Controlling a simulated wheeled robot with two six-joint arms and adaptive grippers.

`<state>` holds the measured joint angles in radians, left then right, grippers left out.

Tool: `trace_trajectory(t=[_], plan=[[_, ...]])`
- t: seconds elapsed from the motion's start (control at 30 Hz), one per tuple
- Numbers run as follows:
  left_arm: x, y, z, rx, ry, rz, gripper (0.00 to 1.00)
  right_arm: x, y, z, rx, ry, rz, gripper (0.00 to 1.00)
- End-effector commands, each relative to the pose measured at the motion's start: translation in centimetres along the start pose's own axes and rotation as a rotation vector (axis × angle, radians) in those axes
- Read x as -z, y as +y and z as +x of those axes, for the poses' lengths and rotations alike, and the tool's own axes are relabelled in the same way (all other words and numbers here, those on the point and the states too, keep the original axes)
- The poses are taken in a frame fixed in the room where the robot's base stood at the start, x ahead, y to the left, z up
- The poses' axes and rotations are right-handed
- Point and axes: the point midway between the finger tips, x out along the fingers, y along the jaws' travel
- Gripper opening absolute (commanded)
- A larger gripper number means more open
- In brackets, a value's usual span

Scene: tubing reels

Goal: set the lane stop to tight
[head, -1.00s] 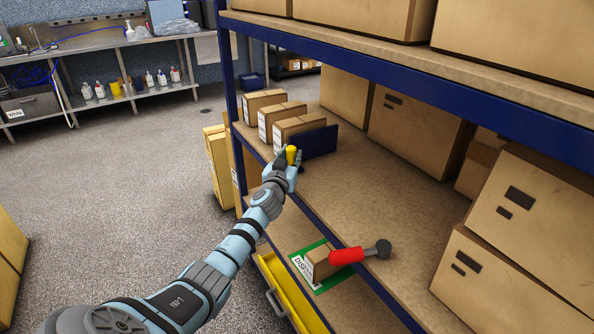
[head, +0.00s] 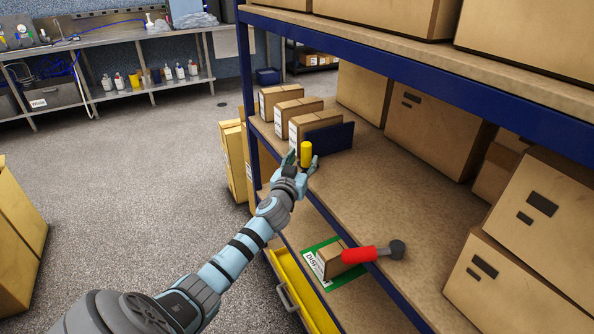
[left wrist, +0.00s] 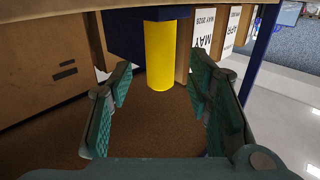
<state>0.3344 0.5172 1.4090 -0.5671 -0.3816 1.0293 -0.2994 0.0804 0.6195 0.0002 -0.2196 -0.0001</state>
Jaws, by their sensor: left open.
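The lane stop is a dark blue upright plate (head: 332,140) with a yellow cylindrical handle (head: 306,153) on its near side. It stands against the front box of a row of small cartons (head: 300,106) on the shelf. My left gripper (head: 302,161) is open and empty at the handle. In the left wrist view the handle (left wrist: 160,55) shows between the two open fingers (left wrist: 162,85), with gaps on both sides. Part of the blue plate (left wrist: 135,30) shows behind it. My right gripper is not in view.
Large boxes (head: 430,115) stand at the shelf's back and right. The board (head: 385,215) right of the handle is bare. A red-handled tool (head: 362,254) and a small box (head: 333,262) on a green-edged mat are nearer. Blue shelf beams (head: 440,85) run above.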

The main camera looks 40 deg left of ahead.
Motion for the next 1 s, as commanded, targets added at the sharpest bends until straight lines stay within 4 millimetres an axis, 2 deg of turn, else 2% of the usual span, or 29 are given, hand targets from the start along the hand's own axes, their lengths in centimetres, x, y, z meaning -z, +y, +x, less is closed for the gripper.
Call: trace_trajectory(t=[0.1, 0.2, 0.3, 0.57, 0.67, 0.73, 0.77, 0.87, 0.9, 0.97, 1.0], plan=[[-0.1, 0.0, -3.4, -0.003, -0.002, 0.004, 0.46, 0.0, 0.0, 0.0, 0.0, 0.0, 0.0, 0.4], [-0.1, 0.0, -5.6, -0.002, -0.002, 0.002, 0.46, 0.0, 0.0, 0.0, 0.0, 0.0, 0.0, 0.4], [-0.1, 0.0, -6.9, -0.001, -0.002, 0.001, 0.46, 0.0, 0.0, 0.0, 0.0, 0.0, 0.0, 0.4], [0.0, 0.0, -7.2, 0.0, -0.001, -0.001, 0.46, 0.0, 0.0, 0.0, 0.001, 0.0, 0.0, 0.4], [-0.8, -0.1, -7.2, 0.003, -0.018, 0.004, 0.31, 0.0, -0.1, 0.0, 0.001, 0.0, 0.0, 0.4], [-3.9, -0.4, -7.5, 0.008, -0.082, 0.028, 0.2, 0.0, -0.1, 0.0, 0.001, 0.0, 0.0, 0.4], [-6.2, -0.6, -7.7, 0.01, -0.128, 0.045, 0.15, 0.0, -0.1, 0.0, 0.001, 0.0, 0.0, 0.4], [-17.6, -1.7, -10.8, 0.007, -0.366, 0.131, 0.0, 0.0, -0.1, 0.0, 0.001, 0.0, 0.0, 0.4], [-23.2, -2.1, -13.4, -0.005, -0.486, 0.17, 0.0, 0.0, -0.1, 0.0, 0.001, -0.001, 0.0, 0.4], [-31.6, -2.5, -19.0, -0.036, -0.676, 0.226, 0.0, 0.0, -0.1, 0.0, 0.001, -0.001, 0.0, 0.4], [-36.7, -2.7, -23.7, -0.064, -0.8, 0.258, 0.0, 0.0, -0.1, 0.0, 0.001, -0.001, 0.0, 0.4]])
